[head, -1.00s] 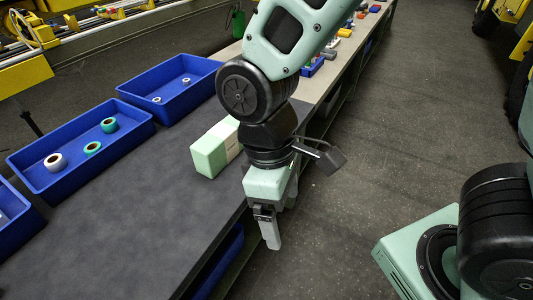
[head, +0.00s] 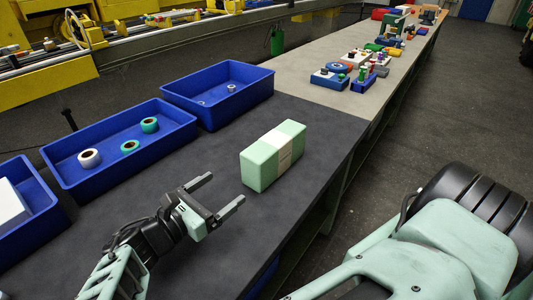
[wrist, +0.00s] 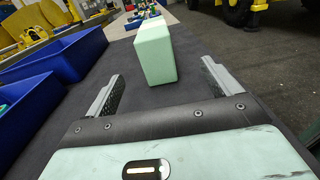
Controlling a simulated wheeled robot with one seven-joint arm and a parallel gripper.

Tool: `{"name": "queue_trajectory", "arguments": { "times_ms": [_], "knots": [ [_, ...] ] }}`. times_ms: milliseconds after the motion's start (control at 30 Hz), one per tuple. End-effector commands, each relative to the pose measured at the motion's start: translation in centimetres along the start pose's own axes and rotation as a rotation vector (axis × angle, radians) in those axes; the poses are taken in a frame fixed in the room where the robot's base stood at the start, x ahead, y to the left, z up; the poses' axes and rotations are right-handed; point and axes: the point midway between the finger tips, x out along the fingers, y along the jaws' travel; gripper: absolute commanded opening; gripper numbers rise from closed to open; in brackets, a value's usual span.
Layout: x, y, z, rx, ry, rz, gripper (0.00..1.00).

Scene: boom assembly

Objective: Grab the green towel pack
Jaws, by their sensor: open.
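The green towel pack (head: 272,156) is a pale green block with a whitish band around its middle. It stands on the dark mat of the bench, apart from my gripper. My gripper (head: 222,194) is open and empty, low over the mat, with its fingers pointing toward the pack's near end. In the wrist view the pack (wrist: 156,54) is ahead of the open fingers (wrist: 163,78), roughly between their lines, with its near face toward me. The far end of the pack is hidden in the wrist view.
Blue bins line the bench's left side: one with tape rolls (head: 158,172), one with small rings (head: 240,112), and one with a white box (head: 45,222). Colourful parts (head: 350,72) lie farther along the bench. The dark mat (head: 215,260) is clear around the pack.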

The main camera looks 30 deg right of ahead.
Motion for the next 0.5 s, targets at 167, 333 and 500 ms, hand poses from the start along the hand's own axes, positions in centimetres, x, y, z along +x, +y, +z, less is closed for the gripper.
{"name": "queue_trajectory", "arguments": {
  "times_ms": [167,333,500],
  "knots": [
    [0.5,0.5,0.6,-0.001,-0.045,0.027,0.89],
    [4.0,0.5,0.9,0.000,-0.045,0.023,0.89],
    [7.5,0.6,1.1,-0.001,-0.045,0.023,0.89]
  ]
}}
